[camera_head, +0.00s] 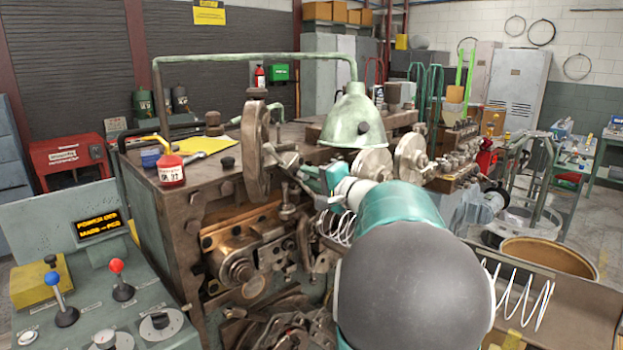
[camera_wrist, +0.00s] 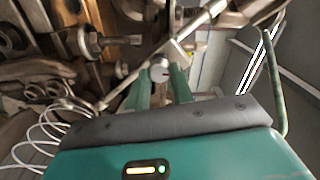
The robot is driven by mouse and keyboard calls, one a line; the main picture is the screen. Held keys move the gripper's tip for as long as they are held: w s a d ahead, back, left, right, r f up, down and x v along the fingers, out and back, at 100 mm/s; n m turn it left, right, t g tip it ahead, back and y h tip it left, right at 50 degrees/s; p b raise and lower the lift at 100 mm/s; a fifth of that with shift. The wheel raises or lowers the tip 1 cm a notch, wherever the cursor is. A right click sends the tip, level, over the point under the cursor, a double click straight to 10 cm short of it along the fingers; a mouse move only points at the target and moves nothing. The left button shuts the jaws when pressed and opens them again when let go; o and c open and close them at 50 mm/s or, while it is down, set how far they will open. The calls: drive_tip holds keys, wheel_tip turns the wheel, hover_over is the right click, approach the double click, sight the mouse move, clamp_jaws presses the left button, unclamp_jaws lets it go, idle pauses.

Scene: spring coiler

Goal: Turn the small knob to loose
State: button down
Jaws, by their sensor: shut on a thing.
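The small knob (camera_wrist: 160,73) is a pale grey, round piece with a small reddish mark, seen between my green fingertips in the wrist view. My gripper (camera_wrist: 163,83) is shut on it, with one finger on either side. In the head view my gripper (camera_head: 318,181) reaches the front of the brown coiling machine (camera_head: 160,225), just below the green lamp shade (camera_head: 355,115). The knob cannot be made out there, and no loose or tight marking can be read.
Wire coils (camera_head: 338,228) hang close by my arm, and a longer spring (camera_head: 518,295) lies at the right. A large handwheel (camera_head: 255,148) stands left of my gripper. A control panel (camera_head: 75,300) with levers and dials is at the lower left.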

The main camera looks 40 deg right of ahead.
drive_tip(key=c, duration=1.2)
unclamp_jaws()
drive_tip(key=shift+s, duration=0.15)
drive_tip(key=s, duration=1.3)
drive_tip(key=shift+s+d, duration=0.2)
drive_tip(key=shift+s, duration=0.1)
drive_tip(key=w+a+f+n+g+y, duration=0.1)
drive_tip(key=a+f+n+g+y, duration=0.25)
drive_tip(key=a, duration=0.95)
drive_tip(key=a+f+n+g+y, duration=0.2)
drive_tip(key=a+f+n+g, duration=0.25)
drive_tip(key=a, duration=0.85)
drive_tip(key=s+a+f+n+g+h, duration=0.4)
drive_tip(key=s+a+f+n+h, duration=0.2)
drive_tip(key=s+a, duration=0.4)
wheel_tip(320, 180, down, 2)
drive_tip(key=shift+a+n, duration=0.55)
drive_tip(key=shift+n, duration=0.05)
